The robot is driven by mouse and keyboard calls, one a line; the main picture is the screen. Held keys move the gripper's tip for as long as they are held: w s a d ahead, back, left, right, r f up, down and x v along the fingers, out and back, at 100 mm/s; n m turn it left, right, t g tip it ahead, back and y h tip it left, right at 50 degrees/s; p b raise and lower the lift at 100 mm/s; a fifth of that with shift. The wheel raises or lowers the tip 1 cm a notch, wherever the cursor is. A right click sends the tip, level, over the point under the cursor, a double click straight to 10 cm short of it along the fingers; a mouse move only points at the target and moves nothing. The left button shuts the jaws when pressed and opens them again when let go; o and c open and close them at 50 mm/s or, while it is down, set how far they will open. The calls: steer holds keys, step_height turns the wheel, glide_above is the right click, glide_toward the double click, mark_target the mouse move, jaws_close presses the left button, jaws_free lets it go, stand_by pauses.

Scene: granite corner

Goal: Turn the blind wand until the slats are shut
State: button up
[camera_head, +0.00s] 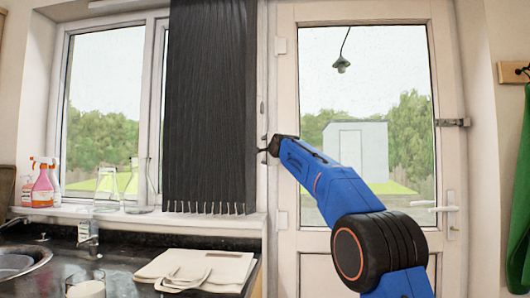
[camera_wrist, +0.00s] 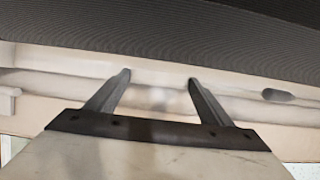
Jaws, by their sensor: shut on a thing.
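The blind is a dark grey hanging of narrow vertical slats (camera_head: 210,110) at the right part of the window, with pale tips along its lower edge. The slats hang close side by side; no clear gaps show between them. My gripper (camera_head: 265,149) is at the blind's right edge, at about two thirds of its height. In the wrist view my gripper (camera_wrist: 160,78) has its two fingers a little apart, shut on the wand. The wand is too thin and pale to pick out clearly between them. The dark blind also fills the top of the wrist view (camera_wrist: 180,30).
A white glazed door (camera_head: 288,180) with a lever handle (camera_head: 436,208) stands right of the blind. Spray bottles (camera_head: 43,186) and glass flasks (camera_head: 137,187) stand on the sill. Pale boards (camera_head: 196,265) lie on the dark worktop. A green cloth (camera_head: 518,190) hangs at far right.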

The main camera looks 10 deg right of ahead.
steer(key=o, duration=1)
steer(key=shift+w+f, duration=0.15)
steer(key=shift+f, duration=0.1)
steer(key=shift+o, duration=0.2)
steer(key=shift+r, duration=0.15)
steer(key=s+d, duration=0.1)
steer(key=s, duration=1.6)
steer(key=shift+s+d, duration=0.25)
